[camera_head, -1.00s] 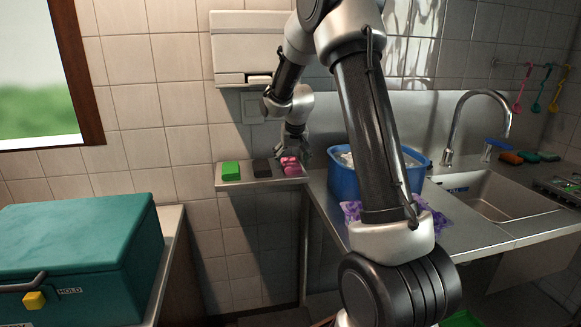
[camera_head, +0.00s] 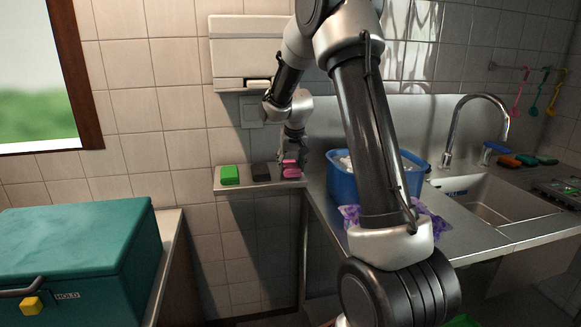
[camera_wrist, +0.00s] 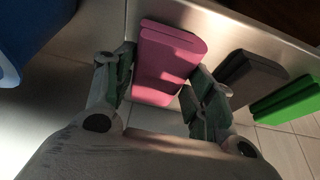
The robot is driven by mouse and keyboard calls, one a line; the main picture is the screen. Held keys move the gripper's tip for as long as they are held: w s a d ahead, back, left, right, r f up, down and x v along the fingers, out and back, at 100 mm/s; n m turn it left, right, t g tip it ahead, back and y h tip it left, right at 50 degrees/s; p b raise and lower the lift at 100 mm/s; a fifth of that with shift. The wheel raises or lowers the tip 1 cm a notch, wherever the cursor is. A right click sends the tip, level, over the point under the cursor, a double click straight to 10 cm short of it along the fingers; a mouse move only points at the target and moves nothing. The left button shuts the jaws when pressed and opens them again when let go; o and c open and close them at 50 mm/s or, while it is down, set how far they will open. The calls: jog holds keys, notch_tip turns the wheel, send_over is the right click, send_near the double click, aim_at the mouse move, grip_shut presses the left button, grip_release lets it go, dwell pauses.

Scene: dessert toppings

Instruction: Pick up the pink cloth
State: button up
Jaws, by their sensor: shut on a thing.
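The pink cloth (camera_head: 291,170) is a folded block at the right end of a small wall shelf. In the wrist view the pink cloth (camera_wrist: 167,60) lies between the fingers of my gripper (camera_wrist: 160,95). One finger is on each side of it, and my gripper is shut on it. In the head view my gripper (camera_head: 291,158) comes down on the cloth from above and hides part of it. The cloth is still at shelf level; whether it touches the shelf cannot be told.
A dark folded cloth (camera_head: 261,172) and a green one (camera_head: 230,175) lie left of it on the shelf (camera_head: 245,186). A blue tub (camera_head: 343,184) stands close by on the right counter. A teal box (camera_head: 75,250) is at left.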

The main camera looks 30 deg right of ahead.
aim_at(291, 166)
jog(key=r, duration=0.6)
jog(key=shift+s+a+r, duration=0.1)
jog(key=shift+s+r, duration=0.15)
jog(key=shift+r, duration=0.05)
jog(key=s+a, duration=0.2)
jog(key=s, duration=0.7)
jog(key=s+a, duration=0.3)
jog(key=s, duration=0.6)
jog(key=shift+s+a+f, duration=0.15)
jog(key=shift+s, duration=0.05)
jog(key=o, duration=0.4)
jog(key=c, duration=0.3)
